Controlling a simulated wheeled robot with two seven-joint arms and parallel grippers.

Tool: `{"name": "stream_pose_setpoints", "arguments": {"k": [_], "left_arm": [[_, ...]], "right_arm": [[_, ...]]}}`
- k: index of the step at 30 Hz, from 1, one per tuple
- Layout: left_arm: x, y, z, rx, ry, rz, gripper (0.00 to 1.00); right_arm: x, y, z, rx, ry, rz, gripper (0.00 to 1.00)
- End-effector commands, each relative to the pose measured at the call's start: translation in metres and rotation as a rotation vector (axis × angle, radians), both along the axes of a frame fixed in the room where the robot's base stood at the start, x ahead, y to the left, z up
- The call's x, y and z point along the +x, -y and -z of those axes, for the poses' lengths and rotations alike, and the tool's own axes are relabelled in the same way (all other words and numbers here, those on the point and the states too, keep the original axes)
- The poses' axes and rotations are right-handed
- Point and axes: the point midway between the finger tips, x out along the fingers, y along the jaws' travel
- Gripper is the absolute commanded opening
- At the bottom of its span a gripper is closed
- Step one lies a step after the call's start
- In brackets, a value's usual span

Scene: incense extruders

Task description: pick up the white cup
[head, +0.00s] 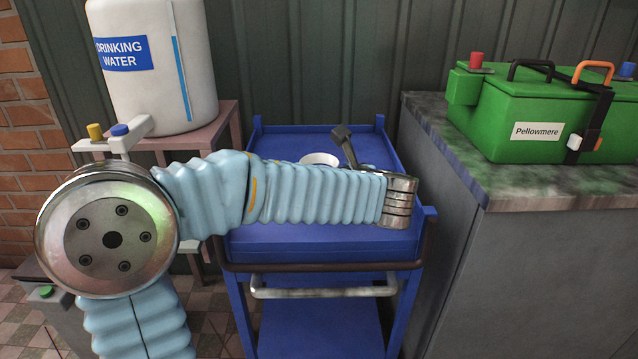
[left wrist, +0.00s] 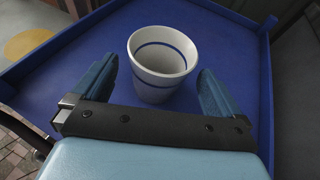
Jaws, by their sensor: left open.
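The white cup (left wrist: 160,84) stands upright on the blue tray top (left wrist: 62,70) of a cart. It has a dark blue band inside and out, and it looks empty. In the head view only part of the cup's white rim (head: 320,158) shows behind my left arm. My left gripper (left wrist: 158,65) is open, with one blue finger on each side of the cup in the left wrist view. The right finger looks very close to the cup; I cannot tell whether it touches. My right gripper is not in view.
The cart's tray has a raised blue rim (head: 290,128) and a front handle (head: 320,291). A drinking water tank (head: 150,95) stands on a stand at the left. A green Pellowmere box (head: 535,105) sits on the stone-topped counter (head: 520,187) at the right.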

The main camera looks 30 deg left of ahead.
Motion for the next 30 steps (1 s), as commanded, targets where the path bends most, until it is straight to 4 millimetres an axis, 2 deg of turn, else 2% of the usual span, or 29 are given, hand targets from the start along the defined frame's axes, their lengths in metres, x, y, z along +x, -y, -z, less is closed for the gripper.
{"name": "stream_pose_setpoints", "arguments": {"k": [8, 17, 27, 30], "left_arm": [[0.024, -0.032, 0.013, 0.000, -0.001, -0.003, 1.00], [0.027, -0.036, 0.015, 0.000, 0.000, -0.001, 0.98], [0.027, -0.035, 0.015, -0.001, 0.001, 0.000, 0.48], [0.027, -0.035, 0.015, -0.001, 0.001, 0.000, 0.48]], "right_arm": [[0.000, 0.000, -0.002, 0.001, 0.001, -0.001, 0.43], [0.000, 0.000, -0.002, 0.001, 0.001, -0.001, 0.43], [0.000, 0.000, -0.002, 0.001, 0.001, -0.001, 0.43], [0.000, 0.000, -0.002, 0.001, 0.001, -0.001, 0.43]]}}
